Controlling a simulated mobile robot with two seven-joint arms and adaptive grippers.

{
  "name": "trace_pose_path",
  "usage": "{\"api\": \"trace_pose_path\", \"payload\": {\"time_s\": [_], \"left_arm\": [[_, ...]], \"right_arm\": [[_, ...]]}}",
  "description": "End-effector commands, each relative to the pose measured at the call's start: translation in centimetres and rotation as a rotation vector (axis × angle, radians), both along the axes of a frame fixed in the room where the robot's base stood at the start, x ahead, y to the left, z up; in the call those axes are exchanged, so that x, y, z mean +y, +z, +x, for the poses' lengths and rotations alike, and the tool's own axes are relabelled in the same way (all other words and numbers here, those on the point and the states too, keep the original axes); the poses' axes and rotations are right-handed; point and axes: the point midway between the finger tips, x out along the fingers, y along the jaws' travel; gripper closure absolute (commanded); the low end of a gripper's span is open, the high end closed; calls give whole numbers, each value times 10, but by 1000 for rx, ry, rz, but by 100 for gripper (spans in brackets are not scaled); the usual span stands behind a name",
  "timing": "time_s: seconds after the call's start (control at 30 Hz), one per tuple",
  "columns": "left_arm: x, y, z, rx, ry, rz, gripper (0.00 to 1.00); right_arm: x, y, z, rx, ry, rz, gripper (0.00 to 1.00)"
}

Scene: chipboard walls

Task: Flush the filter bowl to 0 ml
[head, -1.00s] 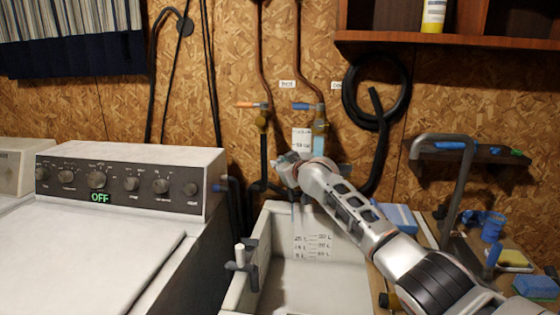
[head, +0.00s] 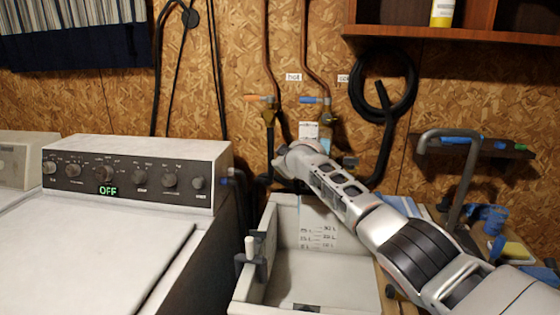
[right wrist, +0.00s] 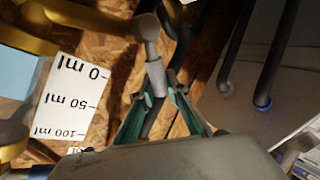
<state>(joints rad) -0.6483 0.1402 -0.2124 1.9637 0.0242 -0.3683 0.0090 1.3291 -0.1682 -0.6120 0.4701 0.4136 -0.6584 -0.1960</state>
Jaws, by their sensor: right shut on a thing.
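The filter bowl shows in the right wrist view as a light blue part (right wrist: 14,75) at the left edge, between gold-coloured fittings, and is partly cut off. A white scale card (right wrist: 70,102) beside it reads 0, 50 and 100 ml, upside down. The liquid level cannot be told. My right gripper (right wrist: 158,98) has its two green-edged fingers closed around a grey lever (right wrist: 148,40) with a rounded end. In the head view my right wrist (head: 300,158) is below the card (head: 309,131), and its fingers are hard to make out. My left gripper is not in view.
Orange (head: 260,98) and blue (head: 314,100) tap handles sit on copper pipes above. A white sink (head: 322,275) with a litre scale stands below. A washer (head: 135,165) is to the left. A coiled black hose (head: 405,85) and a grey bent pipe (head: 465,180) are to the right.

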Motion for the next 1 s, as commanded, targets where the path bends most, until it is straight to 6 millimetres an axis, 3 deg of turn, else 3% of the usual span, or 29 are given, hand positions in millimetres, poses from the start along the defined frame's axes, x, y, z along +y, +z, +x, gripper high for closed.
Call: {"api": "trace_pose_path", "payload": {"time_s": [0.17,0.2,0.27,0.7,1.0], "left_arm": [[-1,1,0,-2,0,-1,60],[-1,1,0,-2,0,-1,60],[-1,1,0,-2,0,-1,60],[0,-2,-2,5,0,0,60],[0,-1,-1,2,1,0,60]], "right_arm": [[-1,-1,0,2,-2,0,100],[-1,-1,0,2,-2,0,78],[-1,-1,0,2,-2,0,68],[-1,0,-1,0,1,2,68],[-3,6,-14,2,3,3,68]]}}
